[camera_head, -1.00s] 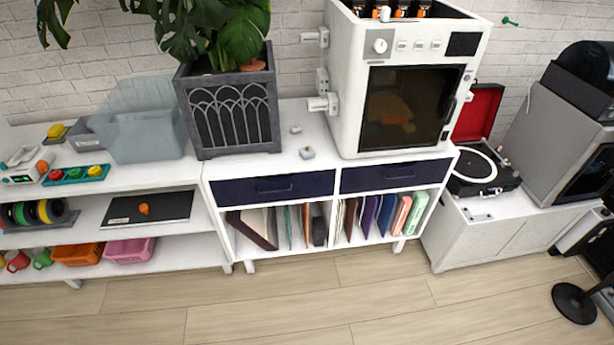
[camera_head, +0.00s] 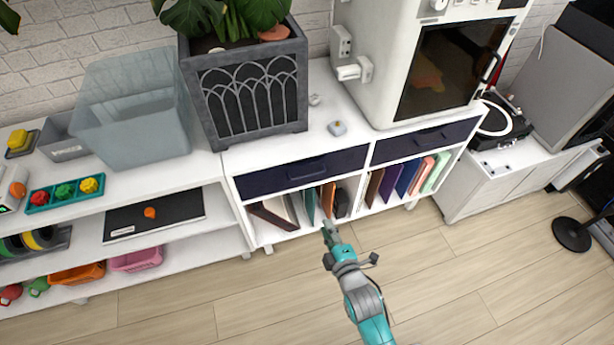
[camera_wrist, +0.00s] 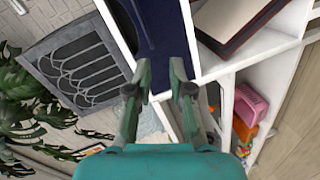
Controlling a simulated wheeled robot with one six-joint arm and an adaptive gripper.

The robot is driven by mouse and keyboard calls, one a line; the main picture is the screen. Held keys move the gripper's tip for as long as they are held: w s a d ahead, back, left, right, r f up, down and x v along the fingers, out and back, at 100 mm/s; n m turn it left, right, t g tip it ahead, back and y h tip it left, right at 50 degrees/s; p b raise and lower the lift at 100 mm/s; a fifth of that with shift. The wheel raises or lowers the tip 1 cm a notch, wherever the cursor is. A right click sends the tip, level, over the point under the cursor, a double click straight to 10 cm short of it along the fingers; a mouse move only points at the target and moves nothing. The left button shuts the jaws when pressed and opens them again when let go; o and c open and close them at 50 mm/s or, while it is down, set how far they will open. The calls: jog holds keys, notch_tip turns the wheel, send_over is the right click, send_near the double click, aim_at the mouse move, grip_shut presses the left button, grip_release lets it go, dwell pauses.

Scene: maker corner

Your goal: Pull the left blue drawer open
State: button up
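The left blue drawer (camera_head: 270,181) is a dark navy front in the white cabinet, with a dark bar handle (camera_head: 307,172) across its middle. It looks closed, flush with the cabinet. In the wrist view the drawer front (camera_wrist: 164,35) runs between and beyond my fingers. My gripper (camera_head: 328,228) is in front of the cabinet, below and slightly right of the handle in the head view. In the wrist view my gripper's two fingers (camera_wrist: 161,75) stand apart with nothing visible held between them. I cannot tell how far the fingertips are from the drawer front.
The right blue drawer (camera_head: 424,139) is closed beside it. Upright books (camera_head: 405,178) fill the shelf below. A planter (camera_head: 250,95) and a white oven-like machine (camera_head: 392,100) stand on the cabinet top. The wooden floor in front (camera_head: 240,300) is clear.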

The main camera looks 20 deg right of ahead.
aim_at(306, 177)
jog(key=w+n, duration=0.1)
jog(key=w, duration=0.5)
jog(key=w+n, duration=0.1)
jog(key=w, duration=0.6)
jog(key=w+f+n, duration=0.1)
jog(key=w, duration=0.6)
jog(key=shift+w+a, duration=0.1)
grip_shut()
